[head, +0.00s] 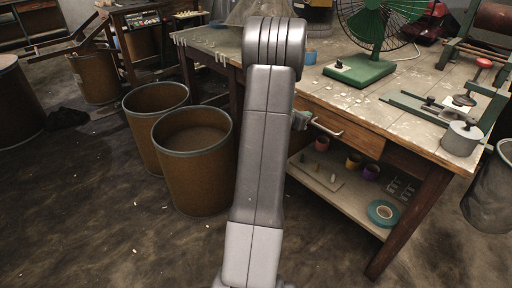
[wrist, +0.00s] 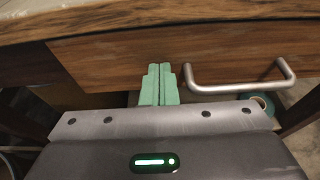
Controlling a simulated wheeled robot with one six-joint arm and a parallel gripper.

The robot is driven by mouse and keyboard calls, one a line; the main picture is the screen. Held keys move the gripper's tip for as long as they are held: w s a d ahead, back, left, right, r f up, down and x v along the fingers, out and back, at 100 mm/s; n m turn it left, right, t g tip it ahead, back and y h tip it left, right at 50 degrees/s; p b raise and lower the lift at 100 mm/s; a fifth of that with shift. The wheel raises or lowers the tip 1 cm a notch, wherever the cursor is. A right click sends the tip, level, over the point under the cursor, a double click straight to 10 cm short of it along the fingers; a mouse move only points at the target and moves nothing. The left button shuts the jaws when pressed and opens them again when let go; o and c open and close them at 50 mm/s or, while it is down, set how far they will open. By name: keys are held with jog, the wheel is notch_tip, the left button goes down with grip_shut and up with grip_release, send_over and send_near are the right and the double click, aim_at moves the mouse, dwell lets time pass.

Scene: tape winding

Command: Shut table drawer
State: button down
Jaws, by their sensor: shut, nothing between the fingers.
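The wooden table drawer (head: 362,145) is under the table top at the table's near side. Its front (wrist: 115,68) and silver bar handle (wrist: 240,87) fill the upper wrist view. The front looks close to the table edge; I cannot tell whether a small gap is left. My gripper (wrist: 160,67) has its green fingers together and empty. The fingertips are at the drawer front, just left of the handle; whether they touch it is unclear. In the head view my arm hides part of the table, and only a bit of my gripper (head: 301,120) shows beside the handle (head: 327,129).
The table top (head: 330,98) holds a green fan (head: 372,40) and a metal fixture. A lower shelf (head: 340,195) carries small pots and a teal tape roll (head: 383,212). Two brown bins (head: 190,170) stand left of my arm. Floor in front is clear.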

jog(key=shift+w+d+r, duration=0.15)
jog(key=shift+w+d, duration=0.55)
jog(key=shift+d, duration=0.15)
